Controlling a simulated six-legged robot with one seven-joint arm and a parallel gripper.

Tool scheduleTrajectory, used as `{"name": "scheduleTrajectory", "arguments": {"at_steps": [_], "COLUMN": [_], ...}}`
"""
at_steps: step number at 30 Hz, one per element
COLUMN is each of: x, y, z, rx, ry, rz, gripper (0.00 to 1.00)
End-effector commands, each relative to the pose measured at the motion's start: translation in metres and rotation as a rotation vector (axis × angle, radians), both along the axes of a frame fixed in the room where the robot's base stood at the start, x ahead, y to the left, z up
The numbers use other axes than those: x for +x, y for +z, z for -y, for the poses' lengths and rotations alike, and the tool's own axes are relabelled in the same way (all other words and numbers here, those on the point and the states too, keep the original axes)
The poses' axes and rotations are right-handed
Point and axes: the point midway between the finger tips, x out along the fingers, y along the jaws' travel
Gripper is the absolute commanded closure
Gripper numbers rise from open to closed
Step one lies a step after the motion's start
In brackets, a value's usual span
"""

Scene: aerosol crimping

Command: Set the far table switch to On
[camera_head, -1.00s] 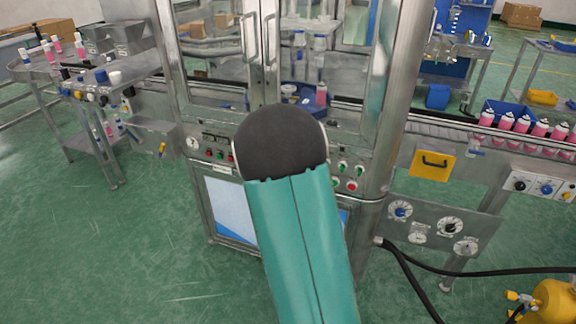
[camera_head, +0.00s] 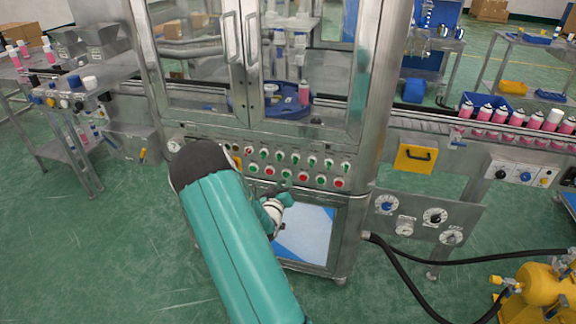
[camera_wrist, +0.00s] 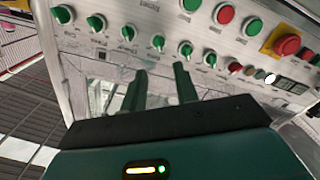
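The machine's control panel (camera_head: 262,162) carries rows of green rotary switches and red buttons below the glass doors. In the wrist view, a row of green switches (camera_wrist: 158,43) runs across the panel (camera_wrist: 75,40), with red buttons above. The labels are too small to read, so I cannot tell which is the far table switch. My gripper (camera_head: 284,198) is just below the panel in the head view, partly hidden by my arm. In the wrist view, my gripper (camera_wrist: 160,75) has its two dark green fingers apart and empty, pointing at the panel just short of the switch row.
A red emergency button on a yellow plate (camera_wrist: 286,43) sits at the panel's right in the wrist view. A conveyor with pink cans (camera_head: 500,115) and a gauge plate (camera_head: 410,218) are at right. A yellow compressor (camera_head: 540,285) and black hoses lie on the floor.

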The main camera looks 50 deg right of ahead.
Motion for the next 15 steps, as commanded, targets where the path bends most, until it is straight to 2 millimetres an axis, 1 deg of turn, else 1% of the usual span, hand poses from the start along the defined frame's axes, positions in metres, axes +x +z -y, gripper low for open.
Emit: {"name": "scheduleTrajectory", "arguments": {"at_steps": [1,3,12,15], "x": [0.002,0.007,0.033,0.04], "y": [0.001,0.0,0.0,0.0], "z": [0.011,0.024,0.076,0.089], "rx": [-0.002,-0.002,0.0,0.0], "ry": [-0.005,-0.006,-0.002,0.0], "rz": [0.002,0.001,0.0,0.001], "gripper": [0.7,0.7,0.7,0.7]}}
